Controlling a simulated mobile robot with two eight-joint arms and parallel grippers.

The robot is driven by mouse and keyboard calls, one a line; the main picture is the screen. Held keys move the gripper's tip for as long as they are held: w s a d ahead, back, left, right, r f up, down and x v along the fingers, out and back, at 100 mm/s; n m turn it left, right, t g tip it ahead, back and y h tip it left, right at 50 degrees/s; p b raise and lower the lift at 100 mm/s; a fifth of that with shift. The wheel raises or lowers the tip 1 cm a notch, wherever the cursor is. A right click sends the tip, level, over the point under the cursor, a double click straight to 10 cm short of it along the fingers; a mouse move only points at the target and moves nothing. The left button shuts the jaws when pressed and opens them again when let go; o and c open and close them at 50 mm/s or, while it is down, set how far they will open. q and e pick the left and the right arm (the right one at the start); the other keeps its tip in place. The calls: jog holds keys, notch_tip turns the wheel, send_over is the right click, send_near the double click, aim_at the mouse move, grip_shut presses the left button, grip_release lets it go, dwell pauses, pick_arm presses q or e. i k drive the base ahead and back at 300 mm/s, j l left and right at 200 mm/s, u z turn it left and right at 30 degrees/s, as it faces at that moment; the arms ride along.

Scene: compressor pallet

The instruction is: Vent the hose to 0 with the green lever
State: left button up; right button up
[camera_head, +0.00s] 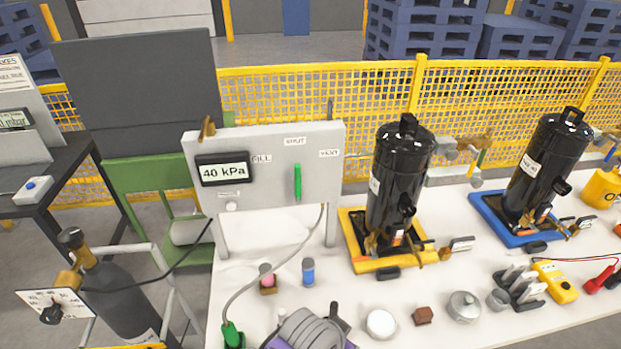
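The grey panel (265,200) stands on legs at the back left of the white table. Its display (224,170) reads 40 kPa. The green lever (297,182) on its front stands upright, below the SHUT label (295,141). The FILL label (262,158) is to its left and the VENT label (329,153) to its right. A thin grey hose (262,278) hangs from the panel's underside and curves down to a green fitting (232,336) at the table's front left. Neither of my grippers is in view.
Two black compressors stand on a yellow tray (372,266) and a blue tray (493,215). A grey coiled item (309,331), small jars and a yellow meter (556,281) lie along the front. A gas cylinder (115,295) stands left. The space before the lever looks clear.

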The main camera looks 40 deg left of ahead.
aim_at(298, 168)
jog(key=u, duration=1.55)
